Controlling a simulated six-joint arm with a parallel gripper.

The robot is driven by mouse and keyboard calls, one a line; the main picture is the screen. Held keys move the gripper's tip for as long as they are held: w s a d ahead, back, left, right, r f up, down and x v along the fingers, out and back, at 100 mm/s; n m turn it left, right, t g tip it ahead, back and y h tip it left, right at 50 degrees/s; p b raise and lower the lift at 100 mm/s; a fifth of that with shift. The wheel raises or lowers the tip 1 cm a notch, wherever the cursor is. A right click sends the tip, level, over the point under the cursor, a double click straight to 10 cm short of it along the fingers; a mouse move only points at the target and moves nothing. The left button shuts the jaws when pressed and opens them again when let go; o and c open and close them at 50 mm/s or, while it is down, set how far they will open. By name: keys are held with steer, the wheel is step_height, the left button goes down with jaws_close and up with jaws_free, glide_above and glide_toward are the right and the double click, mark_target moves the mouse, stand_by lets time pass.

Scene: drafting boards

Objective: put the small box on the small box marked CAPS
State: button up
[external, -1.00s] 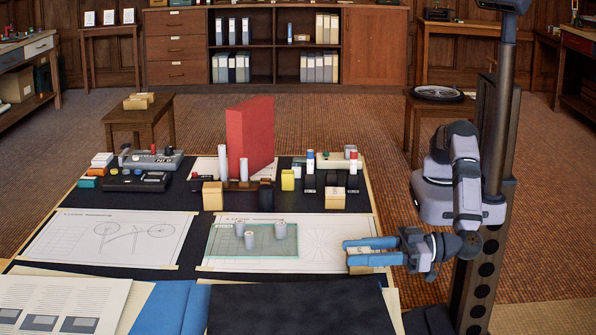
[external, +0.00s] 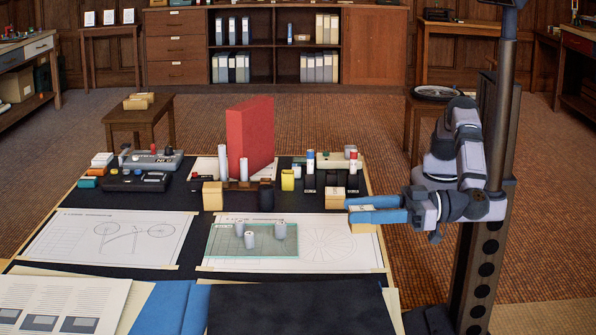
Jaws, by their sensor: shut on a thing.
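My gripper (external: 350,209), with blue fingers, is shut on a small tan box (external: 361,207) with a pale label, held above the right edge of the dark drafting table. The fingers cover much of the box. One small tan box (external: 335,198) sits on the table just behind and left of the gripper. Another small tan box (external: 212,195) stands farther left, by the dark block row. I cannot read the word CAPS on either box.
A tall red board (external: 249,137) stands behind white cylinders. A yellow item (external: 288,180) and red- and blue-topped cylinders stand near the right tan box. Drawing sheets (external: 110,238) lie in front.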

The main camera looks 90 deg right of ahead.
steer(key=w+d+r+m+h+p, duration=0.1)
steer(key=w+d+r+p, duration=0.15)
steer(key=r, duration=0.25)
steer(key=w+d+r+h+p, duration=0.1)
steer(key=w+d+r+p, duration=0.15)
steer(key=r, duration=0.25)
steer(key=m+g+h+p, duration=0.1)
steer(key=m+h+p, duration=0.4)
steer(key=h+p, duration=0.2)
glide_above(335, 191)
step_height(335, 191, down, 6)
steer(key=r, duration=0.1)
steer(key=shift+f+b, duration=0.6)
steer(key=shift+f, duration=4.65)
steer(key=shift+f, duration=0.1)
steer(key=o, duration=0.7)
steer(key=shift+f, duration=0.1)
steer(key=shift+c, duration=0.2)
steer(key=o, duration=0.4)
